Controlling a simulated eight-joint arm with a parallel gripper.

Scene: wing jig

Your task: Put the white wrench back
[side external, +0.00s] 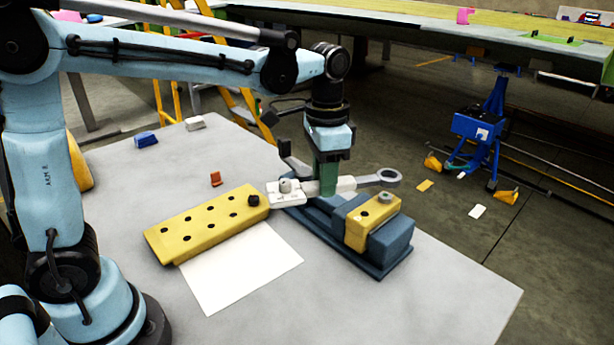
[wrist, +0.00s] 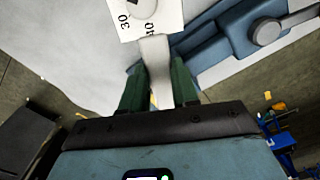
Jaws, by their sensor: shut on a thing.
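My gripper (side external: 328,180), with green fingers, points down over the blue vise (side external: 390,247). It is shut on the white wrench (side external: 346,184), whose grey ring end (side external: 389,177) points right in the side view. In the wrist view, the wrench's white shaft (wrist: 156,52) runs between the green fingers (wrist: 158,80). A white plate (side external: 285,198) with a round knob lies at the shaft's left end. This plate (wrist: 165,14) shows the marks 30 and 40 in the wrist view. I cannot tell whether the wrench touches the vise below.
A yellow block with holes (side external: 205,222) lies left of the vise, beside a white sheet (side external: 240,268). A smaller yellow block (side external: 371,221) sits on the vise. An orange piece (side external: 215,179), a blue piece (side external: 146,139) and a white piece (side external: 195,123) lie farther back. The table's front right is clear.

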